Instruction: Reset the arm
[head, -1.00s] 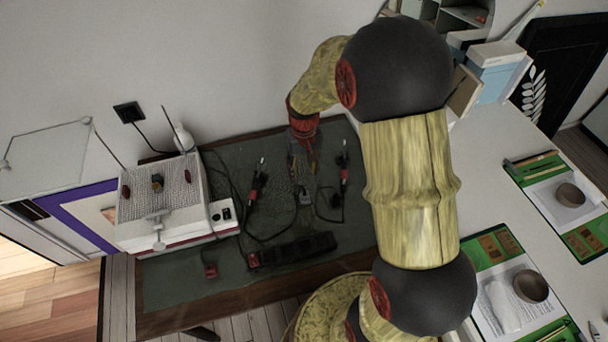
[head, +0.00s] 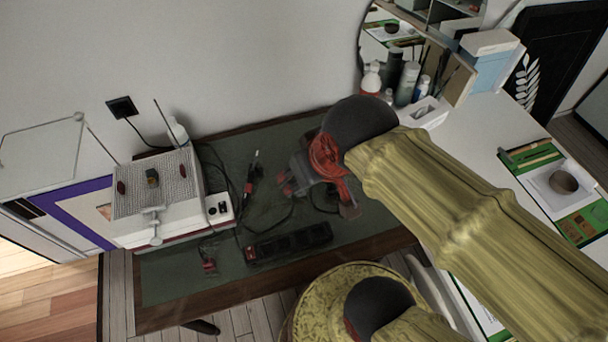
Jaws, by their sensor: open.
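My gripper (head: 285,184) hangs over the green mat, left of my arm's bent joint, its red-tipped fingers toward the lower left. It is open and nothing shows between its fingers. My yellow and black arm reaches in from the lower right and hides part of the table behind it. The green mat (head: 190,283) lies on a dark wooden table. A black power strip (head: 290,244) lies on it, below my gripper and apart from it. A black and red plug lead (head: 250,188) lies just left of the gripper.
A white box with a grille top (head: 160,190) stands at left, a small red piece (head: 209,266) below it. Bottles (head: 408,83) and a blue box (head: 490,68) stand at the back right. A green tray (head: 580,228) with a bowl (head: 563,181) lies at right.

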